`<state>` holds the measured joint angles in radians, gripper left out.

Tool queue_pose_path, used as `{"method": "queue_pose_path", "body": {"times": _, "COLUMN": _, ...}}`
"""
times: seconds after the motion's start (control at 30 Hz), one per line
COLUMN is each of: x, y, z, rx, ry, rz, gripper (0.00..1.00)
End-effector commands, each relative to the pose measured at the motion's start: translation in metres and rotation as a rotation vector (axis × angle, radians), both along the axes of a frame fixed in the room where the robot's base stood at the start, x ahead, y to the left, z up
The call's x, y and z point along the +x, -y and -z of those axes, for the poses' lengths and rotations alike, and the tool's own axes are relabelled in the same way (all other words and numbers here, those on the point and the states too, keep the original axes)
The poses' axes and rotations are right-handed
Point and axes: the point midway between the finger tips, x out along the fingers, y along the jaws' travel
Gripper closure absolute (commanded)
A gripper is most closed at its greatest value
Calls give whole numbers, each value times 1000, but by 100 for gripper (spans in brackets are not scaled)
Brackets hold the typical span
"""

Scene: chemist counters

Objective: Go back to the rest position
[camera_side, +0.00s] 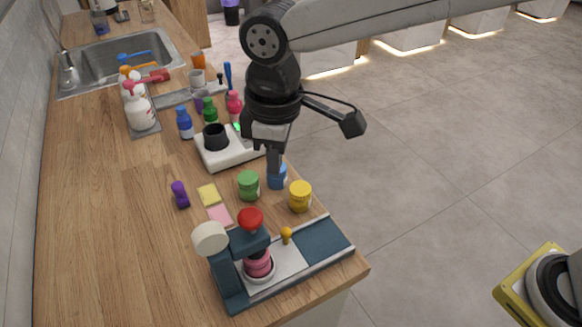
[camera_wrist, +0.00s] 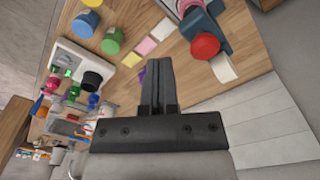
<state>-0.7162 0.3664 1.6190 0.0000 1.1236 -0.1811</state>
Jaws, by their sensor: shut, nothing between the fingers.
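My gripper (camera_side: 273,160) hangs above the wooden counter (camera_side: 90,220), fingers pointing down, near the blue jar (camera_side: 277,178) in the side view. In the wrist view my gripper (camera_wrist: 162,62) shows its two fingers together, with nothing between them. The fingers overlap part of the purple bottle (camera_wrist: 142,76) there. The height of the gripper above the counter is hard to tell.
Green (camera_side: 249,185) and yellow (camera_side: 300,196) jars stand near the counter's right edge. A dark press with a red knob (camera_side: 250,218) stands at the front. A white scale (camera_side: 232,155), several bottles and a sink (camera_side: 115,62) are behind. Open floor lies right.

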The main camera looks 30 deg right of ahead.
Motion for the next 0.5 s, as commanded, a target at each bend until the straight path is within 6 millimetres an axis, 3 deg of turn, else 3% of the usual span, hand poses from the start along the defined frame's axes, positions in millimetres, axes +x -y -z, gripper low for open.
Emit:
{"method": "queue_pose_path", "body": {"times": 0.23, "x": 17, "y": 89, "z": 33, "rx": 29, "ry": 35, "rz": 226, "gripper": 100}}
{"method": "queue_pose_path", "body": {"times": 0.5, "x": 6, "y": 183, "z": 69, "rx": 58, "ry": 84, "rz": 475, "gripper": 100}}
